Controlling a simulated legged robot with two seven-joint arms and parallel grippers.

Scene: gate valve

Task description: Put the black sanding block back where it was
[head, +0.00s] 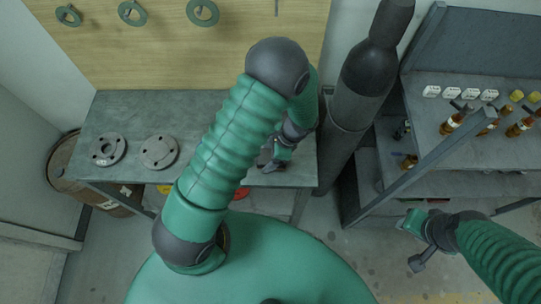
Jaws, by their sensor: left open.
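My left arm reaches up over the grey-green workbench (215,120) and bends down at its right end. My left gripper (273,163) is small in the picture, low over the bench's front right part, with its jaws open. I cannot make out the black sanding block; dark shapes by the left gripper are too small to tell from its fingers. My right gripper (416,243) is over the floor at the lower right, away from the bench. Its jaw opening is unclear.
Two flanges (108,149) (159,152) lie on the bench's left part. A dark gas cylinder (369,70) stands right of the bench. A grey shelf unit (430,110) at the right holds amber bottles (453,122) and small white boxes (432,91). A rusty barrel (68,172) stands at the left.

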